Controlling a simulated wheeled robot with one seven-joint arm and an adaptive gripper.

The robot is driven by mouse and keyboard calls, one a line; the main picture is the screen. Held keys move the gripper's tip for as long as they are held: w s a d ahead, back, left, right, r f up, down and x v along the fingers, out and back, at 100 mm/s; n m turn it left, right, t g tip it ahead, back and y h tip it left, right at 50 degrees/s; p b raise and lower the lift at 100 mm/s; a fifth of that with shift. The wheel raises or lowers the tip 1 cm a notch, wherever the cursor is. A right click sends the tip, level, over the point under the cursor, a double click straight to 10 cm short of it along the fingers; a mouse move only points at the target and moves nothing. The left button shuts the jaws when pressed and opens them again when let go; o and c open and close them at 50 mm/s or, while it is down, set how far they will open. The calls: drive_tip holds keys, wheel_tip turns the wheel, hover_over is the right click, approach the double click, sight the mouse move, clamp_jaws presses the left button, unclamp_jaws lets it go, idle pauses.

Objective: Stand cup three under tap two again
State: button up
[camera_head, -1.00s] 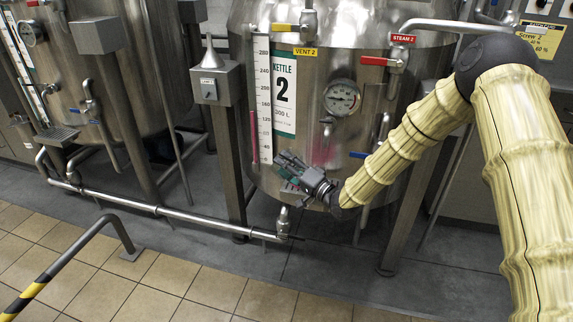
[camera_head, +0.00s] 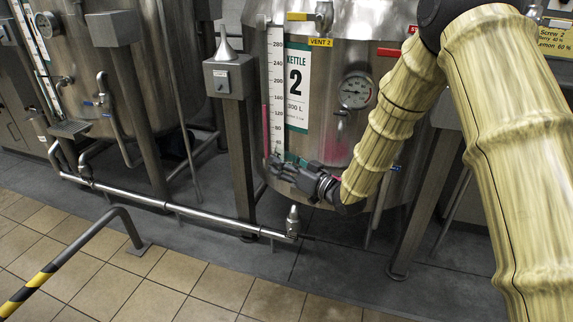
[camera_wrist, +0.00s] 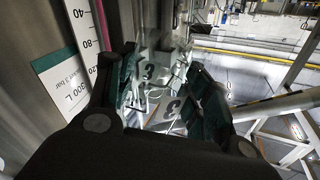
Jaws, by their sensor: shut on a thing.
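My gripper (camera_head: 275,168) is in front of the lower left of kettle two (camera_head: 325,148), its fingers pointing left. In the wrist view my gripper (camera_wrist: 165,95) is shut on cup three (camera_wrist: 150,72), a clear cup with a dark 3 between the dark green finger pads. I cannot make the cup out in the head view. A small tap-like fitting (camera_head: 341,121), probably tap two, sits below the dial gauge, above and right of my gripper. The place beneath it is partly hidden by my gripper and arm.
A tapered metal funnel (camera_head: 226,50) on a grey box stands left of kettle two. A low pipe (camera_head: 200,215) ends at a valve (camera_head: 292,220) below my gripper. A striped rail (camera_head: 60,260) is at lower left.

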drive_tip(key=n, duration=0.2)
drive_tip(key=f+n+b, duration=0.1)
drive_tip(key=shift+s+a, duration=0.3)
drive_tip(key=shift+a, duration=0.05)
drive_tip(key=shift+s+d, duration=0.1)
